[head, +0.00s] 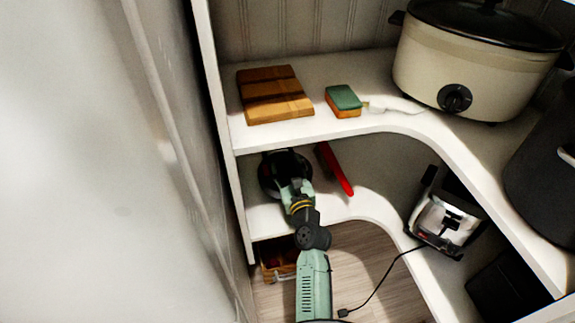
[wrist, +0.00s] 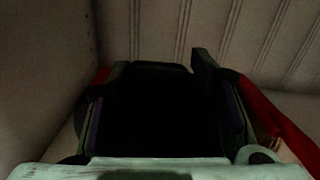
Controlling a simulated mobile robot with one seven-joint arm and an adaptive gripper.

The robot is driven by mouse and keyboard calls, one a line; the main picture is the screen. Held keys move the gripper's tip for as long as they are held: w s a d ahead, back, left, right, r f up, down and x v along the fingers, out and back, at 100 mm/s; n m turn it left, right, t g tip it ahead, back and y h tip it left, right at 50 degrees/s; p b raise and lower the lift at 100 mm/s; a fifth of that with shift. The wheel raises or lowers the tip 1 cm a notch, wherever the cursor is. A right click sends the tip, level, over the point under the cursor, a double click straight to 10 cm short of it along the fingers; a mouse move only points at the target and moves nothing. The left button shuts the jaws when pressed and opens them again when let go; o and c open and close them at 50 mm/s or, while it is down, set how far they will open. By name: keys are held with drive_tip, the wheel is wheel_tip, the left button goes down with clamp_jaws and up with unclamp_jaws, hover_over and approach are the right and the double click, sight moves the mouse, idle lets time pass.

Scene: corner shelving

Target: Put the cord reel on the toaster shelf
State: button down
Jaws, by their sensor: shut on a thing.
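The cord reel, a dark rounded thing (head: 279,166), is at the left part of the middle shelf (head: 262,222), under the top shelf's front edge. My gripper (head: 288,180) reaches in from below and is shut on it. In the wrist view the reel (wrist: 160,110) is a near-black mass between the two fingers (wrist: 162,85). I cannot tell whether it touches the shelf. The silver and black toaster (head: 446,217) stands on the same middle shelf, on the right wing, with its cord hanging over the edge.
A red long thing (head: 335,170) lies just right of my gripper; red also shows in the wrist view (wrist: 285,125). The top shelf holds a wooden board (head: 274,94), a sponge (head: 343,99) and a slow cooker (head: 470,70). A wall is close on the left.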

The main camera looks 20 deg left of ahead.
sight(287, 174)
drive_tip(key=shift+f+b, duration=0.75)
drive_tip(key=shift+f, duration=0.7)
drive_tip(key=shift+f, duration=0.15)
drive_tip(key=c, duration=0.8)
unclamp_jaws()
drive_tip(key=shift+f, duration=0.25)
drive_tip(key=shift+o, duration=0.2)
drive_tip(key=shift+r, duration=0.15)
